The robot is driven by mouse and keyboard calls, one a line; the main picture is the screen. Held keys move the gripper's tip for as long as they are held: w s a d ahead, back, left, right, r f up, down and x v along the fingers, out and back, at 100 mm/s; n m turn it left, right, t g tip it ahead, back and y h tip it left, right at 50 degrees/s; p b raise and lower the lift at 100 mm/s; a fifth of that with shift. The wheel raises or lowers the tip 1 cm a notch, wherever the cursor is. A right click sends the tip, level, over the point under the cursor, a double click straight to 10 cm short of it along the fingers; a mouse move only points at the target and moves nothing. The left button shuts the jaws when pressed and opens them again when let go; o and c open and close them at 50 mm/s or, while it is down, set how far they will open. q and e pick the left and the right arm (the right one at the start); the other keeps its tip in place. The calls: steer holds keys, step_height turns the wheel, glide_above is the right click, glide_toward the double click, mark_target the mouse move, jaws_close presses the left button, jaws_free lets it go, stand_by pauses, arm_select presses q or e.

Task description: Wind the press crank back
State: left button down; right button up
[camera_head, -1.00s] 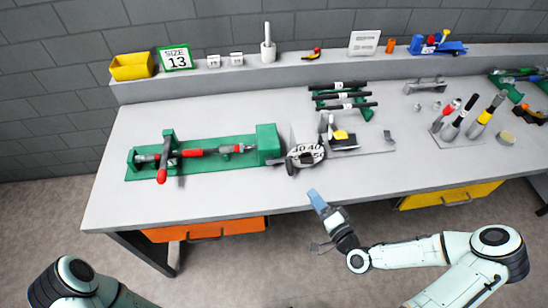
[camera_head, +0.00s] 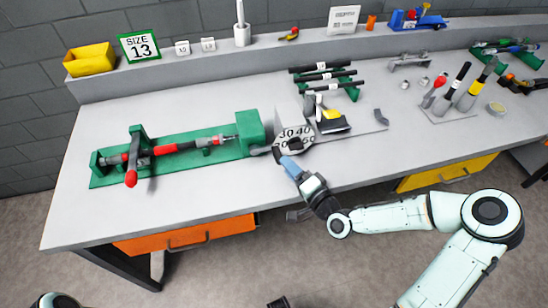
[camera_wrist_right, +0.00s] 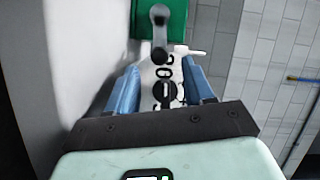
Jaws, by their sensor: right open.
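The press is a long green base (camera_head: 110,178) with a green block (camera_head: 247,128) at its right end. A rod with red grips (camera_head: 165,150) lies along it, and a red-tipped handle (camera_head: 131,178) sticks out at the front left. A grey crank-like arm (camera_wrist_right: 160,30) shows by the green block in the right wrist view. Beside it is a white numbered dial (camera_head: 296,131) with a dark knob (camera_wrist_right: 166,93). My right gripper (camera_head: 283,158) is open, its blue fingers on either side of the dial in the wrist view; contact cannot be told. My left gripper is not seen.
Black bars on a green rack (camera_head: 350,92) stand behind the dial. A small black and yellow device (camera_head: 333,122) sits to its right, with upright tools (camera_head: 465,95) farther right. The front left tabletop is clear.

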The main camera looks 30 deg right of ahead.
mark_target(272, 150)
steer(key=w, duration=0.2)
steer(key=w+b, duration=0.1)
steer(key=w, duration=0.2)
steer(key=w+a, duration=0.1)
steer(key=w, duration=0.2)
steer(key=shift+f, duration=0.2)
jaws_close()
